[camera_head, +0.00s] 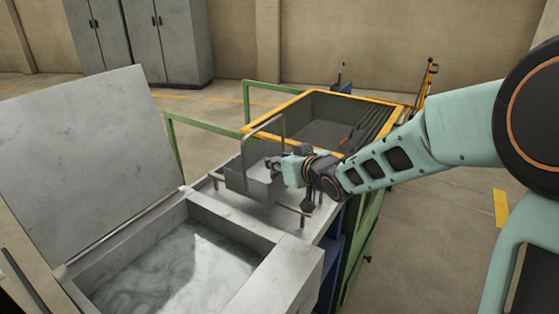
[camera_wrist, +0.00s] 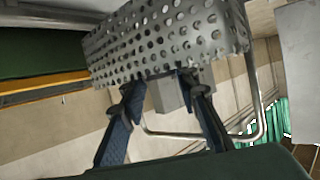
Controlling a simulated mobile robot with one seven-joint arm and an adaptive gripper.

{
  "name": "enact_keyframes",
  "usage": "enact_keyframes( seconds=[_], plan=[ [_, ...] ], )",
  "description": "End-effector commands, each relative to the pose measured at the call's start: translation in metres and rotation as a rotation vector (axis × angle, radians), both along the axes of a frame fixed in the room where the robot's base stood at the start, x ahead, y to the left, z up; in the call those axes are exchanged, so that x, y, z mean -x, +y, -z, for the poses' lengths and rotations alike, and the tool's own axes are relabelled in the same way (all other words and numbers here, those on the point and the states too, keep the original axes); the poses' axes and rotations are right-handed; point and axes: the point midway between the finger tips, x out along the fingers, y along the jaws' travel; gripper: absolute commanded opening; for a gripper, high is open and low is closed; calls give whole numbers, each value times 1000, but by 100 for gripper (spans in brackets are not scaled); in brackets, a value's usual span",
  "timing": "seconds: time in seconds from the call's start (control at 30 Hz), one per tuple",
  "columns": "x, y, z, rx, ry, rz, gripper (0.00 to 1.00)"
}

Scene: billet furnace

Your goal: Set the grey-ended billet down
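The grey-ended billet (camera_wrist: 168,96) shows in the wrist view as a plain grey block between the fingertips. It sticks out past the rim of a perforated metal basket (camera_wrist: 165,40), which hides the rest of it. My gripper (camera_wrist: 162,80) has a finger on each side of the block and appears shut on it. The wrist picture looks upside down, with the basket's bail below. In the head view my gripper (camera_head: 275,165) is at the right side of the basket (camera_head: 245,182), inside the bail. The billet cannot be made out clearly there.
The basket stands on a grey top with rods (camera_head: 305,213). In front is an open tank (camera_head: 285,262) of cloudy liquid, its large lid (camera_head: 85,160) raised at the left. A yellow-rimmed bin (camera_head: 290,103) stands behind. Green rails (camera_head: 205,133) run alongside.

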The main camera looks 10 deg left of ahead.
Motion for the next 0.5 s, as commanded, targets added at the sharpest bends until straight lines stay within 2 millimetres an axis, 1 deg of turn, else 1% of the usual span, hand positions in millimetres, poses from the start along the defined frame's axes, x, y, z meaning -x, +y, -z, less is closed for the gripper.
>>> enact_keyframes(
  seconds=[0.03,0.13,0.37,0.5],
  plan=[
    [0,0,-1,-1,-1,0,34],
    [0,0,-1,-1,-1,0,45],
    [0,0,-1,-1,-1,0,45],
    [0,0,-6,-1,-1,0,45]
  ],
)
